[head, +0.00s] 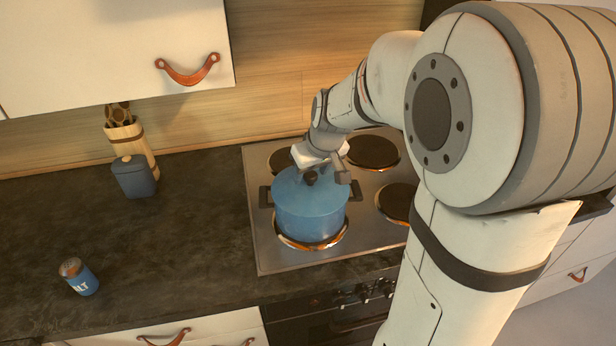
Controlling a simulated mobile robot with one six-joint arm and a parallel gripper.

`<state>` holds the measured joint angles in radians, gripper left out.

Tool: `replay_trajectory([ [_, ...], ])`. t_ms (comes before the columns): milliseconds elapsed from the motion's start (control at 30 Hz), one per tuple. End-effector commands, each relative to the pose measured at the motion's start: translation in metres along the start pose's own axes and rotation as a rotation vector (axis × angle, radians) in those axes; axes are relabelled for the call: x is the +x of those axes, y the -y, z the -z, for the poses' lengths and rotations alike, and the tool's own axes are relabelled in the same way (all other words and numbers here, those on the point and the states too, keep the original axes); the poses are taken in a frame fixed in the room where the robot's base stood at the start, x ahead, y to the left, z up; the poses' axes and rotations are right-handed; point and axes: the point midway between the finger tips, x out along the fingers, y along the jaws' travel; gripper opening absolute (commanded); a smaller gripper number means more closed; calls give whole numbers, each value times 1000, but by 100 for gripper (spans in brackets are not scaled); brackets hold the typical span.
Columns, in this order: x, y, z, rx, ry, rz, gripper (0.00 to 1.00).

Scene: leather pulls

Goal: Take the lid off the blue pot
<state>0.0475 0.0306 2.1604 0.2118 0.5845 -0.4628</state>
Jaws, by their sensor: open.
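The blue pot (309,218) stands on the front left burner of the stove, with dark side handles. Its blue lid (325,192) sits on top of the pot, with a dark round knob (311,177) in the middle. My gripper (325,177) is open just above the lid, around or close beside the knob. I cannot tell whether the fingers touch the knob or the lid. My arm comes in from the right and hides part of the stove.
The stove (262,255) has other bare burners behind and right of the pot. A blue salt shaker (78,277) stands on the dark counter (180,245) at left. A blue lidded jar (133,178) and a utensil holder (131,142) stand behind. The counter between is clear.

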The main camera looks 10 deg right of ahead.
Motion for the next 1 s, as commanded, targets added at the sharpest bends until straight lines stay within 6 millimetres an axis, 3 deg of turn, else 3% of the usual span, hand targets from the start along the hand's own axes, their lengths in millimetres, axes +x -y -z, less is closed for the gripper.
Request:
replay_trajectory([
  [133, 16, 0, -1, 0, 3, 0, 53],
  [400, 19, 0, -1, 1, 0, -1, 53],
  [1000, 18, -1, -1, 2, 1, -1, 4],
])
